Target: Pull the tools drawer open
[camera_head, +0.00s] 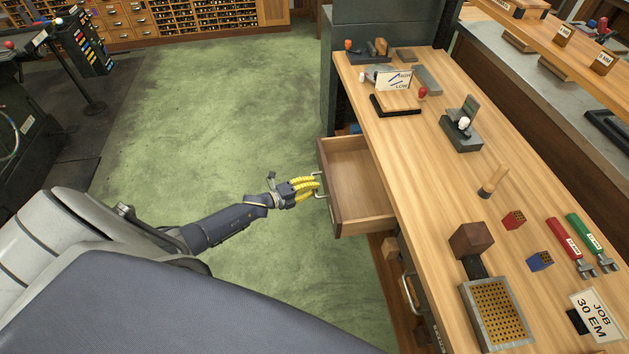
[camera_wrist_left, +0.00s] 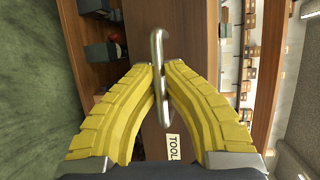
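The wooden tools drawer (camera_head: 360,182) is pulled out from the left side of the workbench, and its visible inside looks empty. My left gripper (camera_head: 315,186) has yellow fingers and is at the metal handle on the drawer's front. In the left wrist view the fingertips are closed on the silver handle (camera_wrist_left: 156,45), one on each side. Part of the handle is hidden by the fingers. A label (camera_wrist_left: 173,147) reading "TOOL", partly covered by a finger, shows on the drawer front. My right gripper is in neither view.
The wooden bench top (camera_head: 440,190) holds a stamp stand (camera_head: 461,133), a dark wooden block (camera_head: 472,240), a perforated tray (camera_head: 497,312) and red and green tools. Another handle (camera_head: 411,293) is lower on the bench side. Green floor (camera_head: 215,110) is clear left of the drawer.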

